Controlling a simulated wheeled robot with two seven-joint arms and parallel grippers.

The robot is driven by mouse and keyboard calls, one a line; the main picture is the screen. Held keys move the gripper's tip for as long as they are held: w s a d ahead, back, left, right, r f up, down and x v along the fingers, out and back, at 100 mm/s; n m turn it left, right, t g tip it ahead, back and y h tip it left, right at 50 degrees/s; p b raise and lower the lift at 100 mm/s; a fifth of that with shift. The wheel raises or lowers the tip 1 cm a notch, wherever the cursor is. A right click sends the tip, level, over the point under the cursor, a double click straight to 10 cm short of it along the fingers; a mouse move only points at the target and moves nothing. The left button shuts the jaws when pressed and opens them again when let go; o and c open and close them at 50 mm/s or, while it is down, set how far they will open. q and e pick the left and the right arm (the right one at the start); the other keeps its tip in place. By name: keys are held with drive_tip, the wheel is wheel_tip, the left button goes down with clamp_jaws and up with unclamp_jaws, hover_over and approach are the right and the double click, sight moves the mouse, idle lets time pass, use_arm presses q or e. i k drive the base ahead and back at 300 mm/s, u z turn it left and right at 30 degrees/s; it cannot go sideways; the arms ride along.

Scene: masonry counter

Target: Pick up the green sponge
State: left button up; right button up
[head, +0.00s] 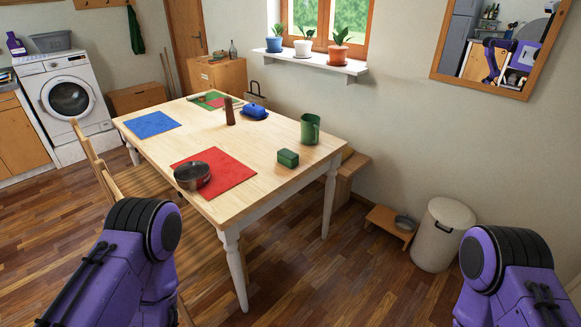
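The green sponge (288,158) is a small dark green block lying flat on the wooden table (262,172), near its right edge. Nothing is on top of it and its top and front sides show clearly. Only purple links of my two arms show at the bottom left and bottom right of the head view, apart from the table. Neither of my grippers is in view.
A pepper mill (229,111) and blue butter dish (255,111) stand farther back. A chair (95,160) lines the left side; a bin (443,235) stands right.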

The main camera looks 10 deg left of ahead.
sight(289, 159)
drive_tip(key=z, duration=0.65)
drive_tip(key=i, duration=1.6)
drive_tip(key=u, duration=0.2)
